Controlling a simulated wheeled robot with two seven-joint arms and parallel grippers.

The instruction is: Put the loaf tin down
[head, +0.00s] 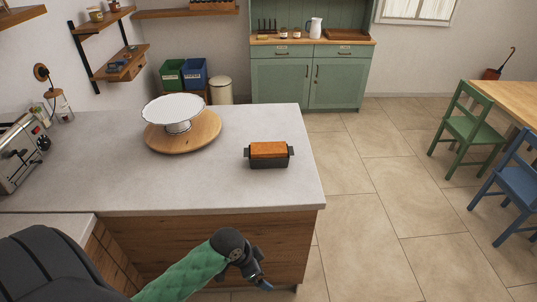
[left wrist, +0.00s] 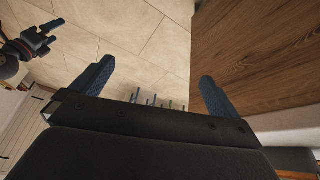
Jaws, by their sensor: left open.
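The dark loaf tin (head: 268,161) stands upright on the light grey counter (head: 240,190), near its right edge. A brown loaf (head: 268,149) fills its top, and a small handle shows at each end. My left gripper (head: 263,284) is low in front of the counter's wooden side, well apart from the tin. In the left wrist view, the left gripper (left wrist: 157,75) has its two blue fingers wide apart with nothing between them. My right gripper (left wrist: 42,42) shows at the upper left of that view; its jaw opening is unclear.
A white cake stand (head: 175,110) on a round wooden board (head: 197,137) stands left of the tin. A toaster (head: 20,152) is at the far left. The counter around the tin is clear. Green (head: 471,128) and blue (head: 517,182) chairs stand at right, beyond open floor.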

